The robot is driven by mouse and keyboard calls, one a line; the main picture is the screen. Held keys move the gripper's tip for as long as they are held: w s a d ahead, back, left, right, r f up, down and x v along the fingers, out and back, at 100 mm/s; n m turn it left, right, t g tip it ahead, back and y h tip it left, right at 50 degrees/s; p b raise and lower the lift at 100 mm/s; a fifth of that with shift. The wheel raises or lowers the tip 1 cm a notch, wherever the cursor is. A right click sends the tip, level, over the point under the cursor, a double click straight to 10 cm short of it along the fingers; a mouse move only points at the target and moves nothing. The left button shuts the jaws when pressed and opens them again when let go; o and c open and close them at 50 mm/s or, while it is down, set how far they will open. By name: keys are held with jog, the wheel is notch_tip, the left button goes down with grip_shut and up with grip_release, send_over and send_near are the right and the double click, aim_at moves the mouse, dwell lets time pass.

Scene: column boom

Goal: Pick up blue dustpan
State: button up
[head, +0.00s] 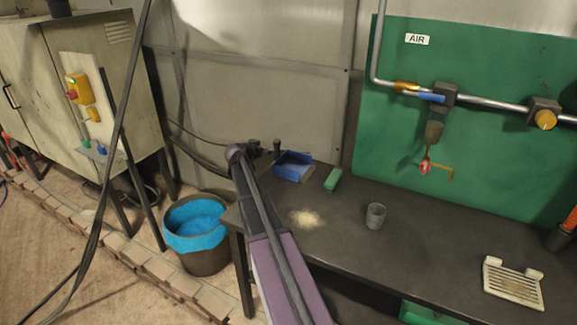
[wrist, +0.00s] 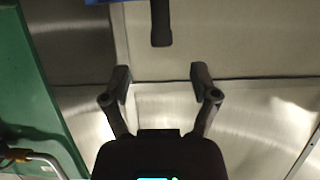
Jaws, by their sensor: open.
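The blue dustpan (head: 293,166) sits on the dark workbench near its back left corner, by the metal wall. In the wrist view its dark handle (wrist: 161,24) hangs into the top middle, with a sliver of the blue pan (wrist: 108,2) at the top edge. My gripper (wrist: 160,80) is open and empty. Its two fingers stand apart below the handle's end in that view, with the handle roughly in line with the gap and not between them. In the head view my gripper (head: 264,150) is just left of the dustpan; its fingers are small and dark there.
On the workbench (head: 345,235) are a green block-like item (head: 333,179), a pale powder pile (head: 305,218), a grey cup (head: 376,216) and a white slotted tray (head: 513,284). A blue-lined bin (head: 197,262) stands left of it. A green panel (head: 480,110) carries an air pipe.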

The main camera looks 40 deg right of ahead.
aim_at(275, 147)
jog(key=shift+b+x, duration=0.95)
jog(key=shift+x, duration=2.1)
jog(key=shift+d, duration=0.1)
jog(key=shift+b+x, duration=1.15)
jog(key=shift+x, duration=1.4)
jog(key=shift+w+f, duration=0.1)
jog(key=shift+f, duration=0.05)
grip_shut()
